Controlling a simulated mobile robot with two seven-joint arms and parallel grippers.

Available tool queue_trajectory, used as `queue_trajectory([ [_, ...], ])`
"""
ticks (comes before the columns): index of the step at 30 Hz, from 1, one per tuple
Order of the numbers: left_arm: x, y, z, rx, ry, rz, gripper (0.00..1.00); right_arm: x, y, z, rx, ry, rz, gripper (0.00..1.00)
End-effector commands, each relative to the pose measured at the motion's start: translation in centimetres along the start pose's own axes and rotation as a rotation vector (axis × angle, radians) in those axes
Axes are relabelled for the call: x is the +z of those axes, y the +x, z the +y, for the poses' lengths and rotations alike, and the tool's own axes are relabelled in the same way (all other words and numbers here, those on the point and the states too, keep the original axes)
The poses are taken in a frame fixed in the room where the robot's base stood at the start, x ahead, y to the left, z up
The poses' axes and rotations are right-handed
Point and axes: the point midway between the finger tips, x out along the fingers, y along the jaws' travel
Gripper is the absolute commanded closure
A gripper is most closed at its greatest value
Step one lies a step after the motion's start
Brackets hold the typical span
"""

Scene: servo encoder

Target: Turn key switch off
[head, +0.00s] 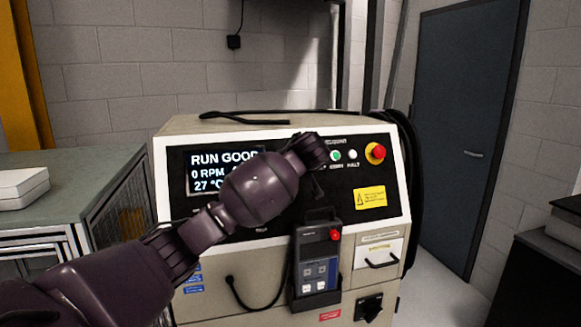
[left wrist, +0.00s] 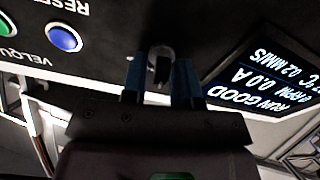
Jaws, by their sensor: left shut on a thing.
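The key switch (left wrist: 161,53) shows in the left wrist view as a metal ring on the black panel, with its key (left wrist: 161,72) between my fingers. My left gripper (left wrist: 160,84) is shut on the key, one blue-edged finger on each side. In the head view my left arm reaches across the control cabinet's panel, and my left gripper (head: 318,187) is at the panel's middle. There the hand and wrist hide the key switch. The display (head: 208,171) reads "RUN GOOD", 0 RPM and 27 degrees, partly covered by my arm. My right gripper is not in view.
A red emergency stop button (head: 376,152) and small green and white buttons are on the panel's right. A handheld pendant (head: 318,265) hangs on the cabinet front below my gripper. A blue button (left wrist: 64,38) is left of the key in the wrist view.

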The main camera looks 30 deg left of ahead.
Motion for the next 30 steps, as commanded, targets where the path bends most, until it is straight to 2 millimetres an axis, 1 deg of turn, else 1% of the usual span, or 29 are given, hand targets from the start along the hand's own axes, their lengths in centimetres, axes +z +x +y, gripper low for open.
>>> queue_trajectory([
  [1, 0.6, 0.1, 0.0, 0.000, -0.039, -0.004, 0.96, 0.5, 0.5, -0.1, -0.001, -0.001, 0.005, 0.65],
  [6, 0.6, 0.2, -0.1, -0.008, -0.186, -0.004, 0.96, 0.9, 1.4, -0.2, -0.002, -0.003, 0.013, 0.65],
  [13, 0.5, 0.1, -0.3, -0.019, -0.373, -0.005, 0.96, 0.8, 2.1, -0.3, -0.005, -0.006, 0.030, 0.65],
  [18, 0.4, 0.1, -0.4, -0.026, -0.484, -0.004, 0.96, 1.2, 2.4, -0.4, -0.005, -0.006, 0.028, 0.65],
  [24, 0.4, 0.1, -0.5, -0.030, -0.570, -0.004, 0.96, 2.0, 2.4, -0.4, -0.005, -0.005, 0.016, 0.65],
  [30, 0.3, 0.0, -0.5, -0.032, -0.612, -0.002, 0.96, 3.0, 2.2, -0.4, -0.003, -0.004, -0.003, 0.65],
])
